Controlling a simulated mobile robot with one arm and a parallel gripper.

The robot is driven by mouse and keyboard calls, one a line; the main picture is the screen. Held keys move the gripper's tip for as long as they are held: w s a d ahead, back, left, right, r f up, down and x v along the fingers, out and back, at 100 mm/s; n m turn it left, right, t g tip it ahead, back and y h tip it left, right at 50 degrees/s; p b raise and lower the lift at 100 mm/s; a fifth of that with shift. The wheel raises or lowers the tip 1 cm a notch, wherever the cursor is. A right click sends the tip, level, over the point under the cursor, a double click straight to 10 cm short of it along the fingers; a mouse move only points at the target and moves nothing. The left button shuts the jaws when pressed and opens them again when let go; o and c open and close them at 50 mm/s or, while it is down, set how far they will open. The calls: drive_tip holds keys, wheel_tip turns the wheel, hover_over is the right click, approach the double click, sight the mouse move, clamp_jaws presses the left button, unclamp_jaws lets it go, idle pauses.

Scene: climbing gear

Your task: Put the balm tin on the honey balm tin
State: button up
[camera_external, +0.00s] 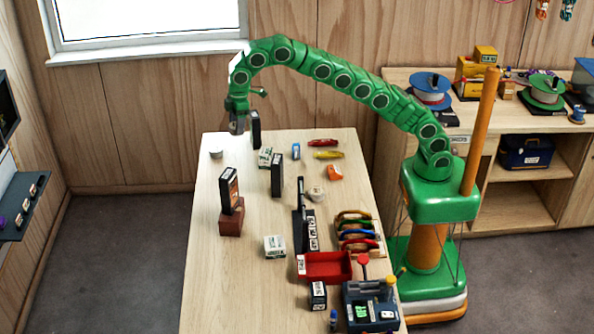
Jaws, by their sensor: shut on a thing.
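My gripper (238,125) hangs pointing down above the far left end of the table. It is shut on a small greyish thing, which looks like the balm tin but is mostly hidden by the fingers. A small round pale tin (216,154) sits on the table below and left of my gripper. Another small round tin (318,194), more beige, sits near the table's middle. The labels are too small to tell which is the honey balm tin.
A tall black box (256,130) stands close to the right of my gripper. Another (277,175) stands nearer, and one (228,190) is on a brown block (231,221). A red tray (325,267) and a rack (358,232) fill the near right. The left front is clear.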

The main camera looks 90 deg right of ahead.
drive_tip(key=s+a+r, duration=0.2)
drive_tip(key=s+a, duration=0.1)
drive_tip(key=s, duration=0.3)
drive_tip(key=s+a+r, duration=0.2)
drive_tip(key=s+a, duration=0.2)
drive_tip(key=s, duration=0.3)
drive_tip(key=s+f, duration=0.2)
drive_tip(key=s, duration=1.2)
drive_tip(key=s+f, duration=0.2)
drive_tip(key=s, duration=1.2)
hover_over(315, 190)
drive_tip(key=s, duration=0.1)
drive_tip(key=f, duration=1.4)
drive_tip(key=shift+d+f, duration=0.25)
drive_tip(key=shift+f, duration=0.05)
drive_tip(key=shift+w+a+f, duration=0.1)
drive_tip(key=shift+w+f, duration=0.1)
drive_tip(key=shift+f, duration=1.6)
